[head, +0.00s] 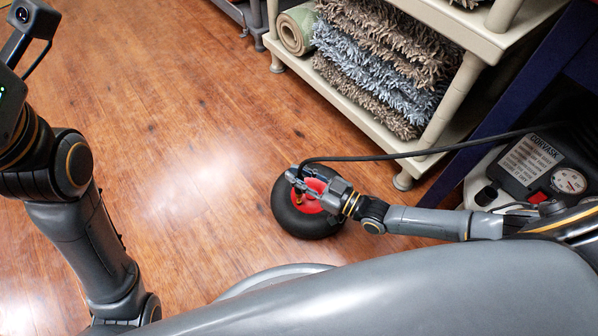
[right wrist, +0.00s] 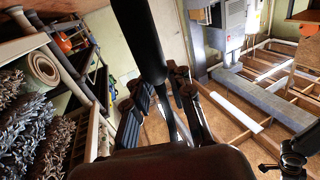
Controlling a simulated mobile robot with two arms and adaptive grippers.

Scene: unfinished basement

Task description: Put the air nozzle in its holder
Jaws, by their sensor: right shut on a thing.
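My right gripper (head: 302,184) is shut on the air nozzle, held above a small black wheel with a red hub. In the right wrist view the two fingers (right wrist: 160,108) close around the dark nozzle (right wrist: 152,50), and its black hose (head: 440,148) runs right toward the compressor. The compressor (head: 535,160) has a dark label panel and a round gauge, and stands at the right. A black fitting (head: 487,195) shows on its pale front; I cannot tell if it is the holder. My left arm is at the left, its fingers out of the picture.
The wheel (head: 288,215) lies on the wooden floor under my right gripper. A beige shelf (head: 440,20) holds shaggy rugs (head: 375,65) and a rolled green mat (head: 296,30). A blue upright (head: 500,115) stands beside the compressor. The floor (head: 170,110) at the left is clear.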

